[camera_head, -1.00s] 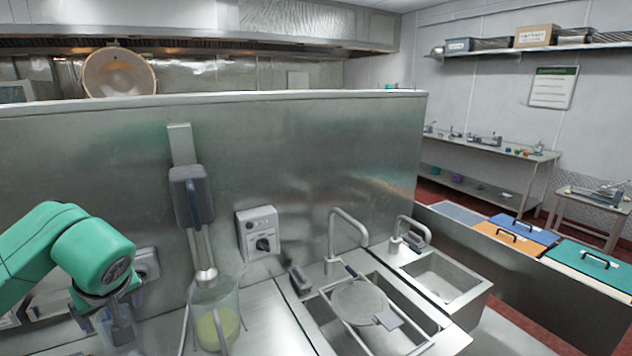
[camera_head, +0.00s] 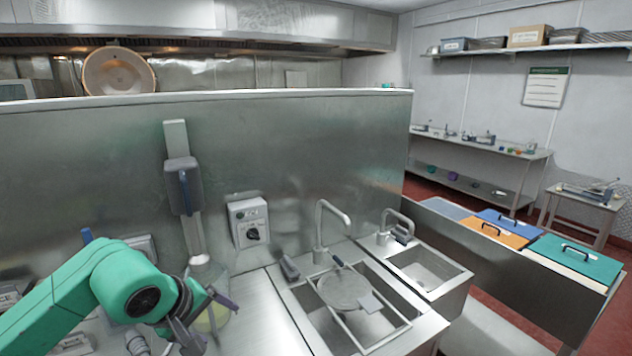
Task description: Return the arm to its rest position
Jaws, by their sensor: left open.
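My left arm comes in from the lower left, green with a dark wrist. My left gripper (camera_head: 212,318) is open, with its dark fingers in front of the clear mixing container. That container (camera_head: 219,322) stands on the counter with pale yellow-green contents, partly hidden by the gripper. I cannot tell whether the fingers touch it. The mixer (camera_head: 182,186), a dark unit on a wall bracket, has its metal shaft running down to the container. My right gripper is not in view.
A control box with a dial (camera_head: 249,222) is on the steel wall. A sink (camera_head: 365,310) with a round lid (camera_head: 343,289) on a rack is to the right, beside a smaller sink (camera_head: 428,268). Coloured lidded bins (camera_head: 573,259) stand farther right. The counter (camera_head: 262,312) before the sink is clear.

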